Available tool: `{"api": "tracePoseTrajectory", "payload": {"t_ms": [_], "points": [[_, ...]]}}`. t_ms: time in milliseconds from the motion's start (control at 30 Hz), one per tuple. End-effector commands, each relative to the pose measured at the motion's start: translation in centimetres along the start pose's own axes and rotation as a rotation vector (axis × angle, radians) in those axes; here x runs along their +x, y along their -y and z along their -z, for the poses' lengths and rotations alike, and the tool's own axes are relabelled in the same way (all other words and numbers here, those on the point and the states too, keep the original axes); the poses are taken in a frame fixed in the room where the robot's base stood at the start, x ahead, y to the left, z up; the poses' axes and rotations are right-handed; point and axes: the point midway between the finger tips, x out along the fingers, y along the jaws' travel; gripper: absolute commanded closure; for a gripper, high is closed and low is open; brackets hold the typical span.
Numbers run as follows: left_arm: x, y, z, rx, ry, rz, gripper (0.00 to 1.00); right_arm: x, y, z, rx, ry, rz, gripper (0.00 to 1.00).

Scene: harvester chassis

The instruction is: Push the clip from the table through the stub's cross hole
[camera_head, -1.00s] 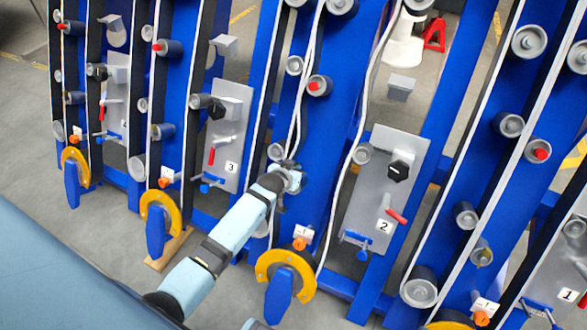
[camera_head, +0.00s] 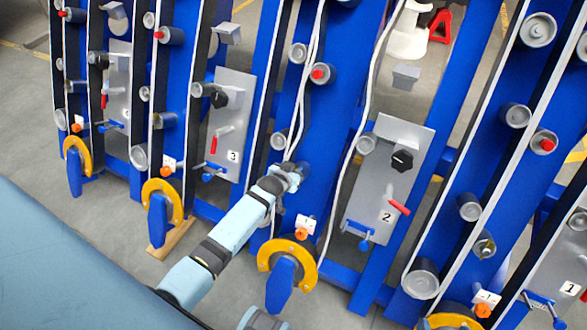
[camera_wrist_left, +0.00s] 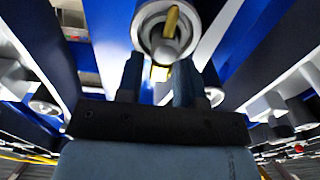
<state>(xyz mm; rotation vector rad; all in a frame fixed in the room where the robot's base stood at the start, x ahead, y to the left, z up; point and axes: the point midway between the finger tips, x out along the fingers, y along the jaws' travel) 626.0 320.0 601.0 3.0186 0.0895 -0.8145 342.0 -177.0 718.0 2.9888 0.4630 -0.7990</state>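In the left wrist view, the grey stub (camera_wrist_left: 168,48) stands out from the middle of a round grey roller end. A yellow clip (camera_wrist_left: 171,20) shows above the stub, and a yellow end shows below it, so the clip appears to run through the cross hole. My left gripper (camera_wrist_left: 158,75) is open, with its two dark fingers apart on either side of the lower yellow end. Contact with the clip cannot be made out. In the head view my left gripper (camera_head: 293,172) is at the blue frame and hides the stub.
Blue frames with several grey rollers and white belts stand around my left arm. Grey panel 2 (camera_head: 390,185) with a red lever is to the right, panel 3 (camera_head: 229,130) to the left. A yellow half-ring (camera_head: 287,262) is below. Grey floor is open at the left.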

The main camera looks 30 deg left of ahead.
Motion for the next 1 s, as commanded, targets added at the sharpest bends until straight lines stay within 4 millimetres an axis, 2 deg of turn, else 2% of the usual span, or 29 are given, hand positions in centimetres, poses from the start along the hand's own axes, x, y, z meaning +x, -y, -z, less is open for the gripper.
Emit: {"api": "tracePoseTrajectory", "payload": {"t_ms": [433, 567, 800, 1000], "points": [[-0.4, 0.0, 0.1, 0.000, 0.000, 0.000, 0.52, -0.1, 0.0, 0.0, -0.003, 0.003, -0.002, 0.22], [-2.6, 0.0, 0.2, 0.000, 0.000, 0.000, 0.52, -0.2, -0.1, -0.1, -0.006, 0.015, -0.004, 0.22], [-8.3, 0.0, 0.2, 0.000, 0.000, 0.000, 0.52, -0.5, -0.3, 0.1, -0.015, 0.031, -0.014, 0.22], [-12.0, 0.0, 0.1, 0.000, 0.001, 0.000, 0.52, -0.6, -0.3, -0.2, -0.012, 0.047, -0.017, 0.22]]}}
